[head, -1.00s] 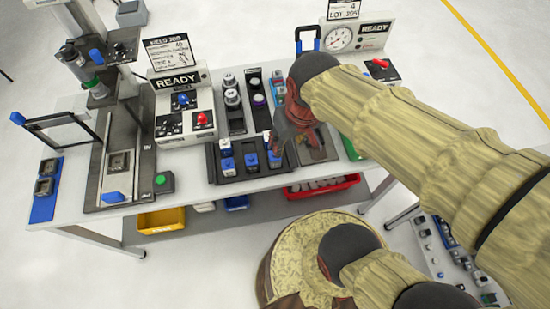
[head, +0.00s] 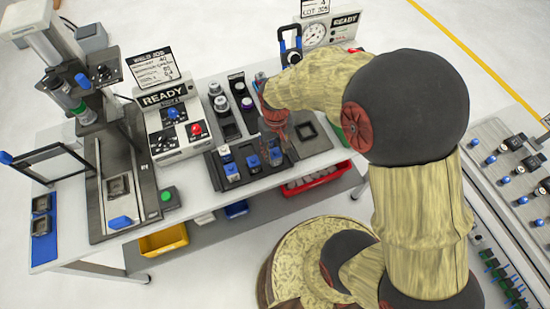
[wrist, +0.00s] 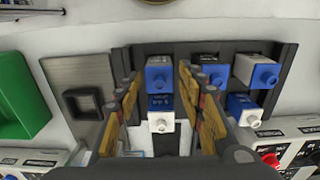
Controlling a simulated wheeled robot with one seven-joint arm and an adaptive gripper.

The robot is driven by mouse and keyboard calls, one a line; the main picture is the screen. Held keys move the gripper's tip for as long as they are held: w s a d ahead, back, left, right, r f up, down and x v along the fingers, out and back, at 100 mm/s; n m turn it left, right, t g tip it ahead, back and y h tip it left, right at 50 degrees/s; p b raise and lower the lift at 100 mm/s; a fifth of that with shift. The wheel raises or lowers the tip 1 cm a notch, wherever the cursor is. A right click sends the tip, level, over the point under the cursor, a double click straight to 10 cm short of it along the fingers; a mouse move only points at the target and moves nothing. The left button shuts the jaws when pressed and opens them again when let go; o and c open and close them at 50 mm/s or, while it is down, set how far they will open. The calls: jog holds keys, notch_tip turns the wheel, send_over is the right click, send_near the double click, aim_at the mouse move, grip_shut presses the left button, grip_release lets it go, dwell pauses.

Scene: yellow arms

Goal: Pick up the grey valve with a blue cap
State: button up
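Several blocky valves in blue, white and grey stand in a dark tray (head: 219,183). A blue-topped valve (head: 275,156) is in the tray's right column; it also shows in the wrist view (wrist: 158,75). A second blue-and-white valve (wrist: 160,107) is beside it, nearer my gripper. My gripper (head: 277,132) is over the tray's right end, pointing down. In the wrist view my gripper (wrist: 159,88) is open, its fingers on either side of this column, with no clear contact. The gripper hides part of the tray in the head view.
Other valves stand close by: a blue one (wrist: 214,76) beside the right finger and blue-white ones (wrist: 256,71) further right. A grey plate with a square recess (wrist: 83,102) lies left, beyond it a green bin (wrist: 20,100). A READY box (head: 168,125) stands left of the tray.

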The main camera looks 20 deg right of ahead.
aim_at(275, 155)
jog(key=f, duration=0.3)
jog(key=f+b, duration=0.1)
jog(key=shift+w+f, duration=0.4)
jog(key=shift+c, duration=0.2)
jog(key=c, duration=0.8)
jog(key=shift+c, duration=0.5)
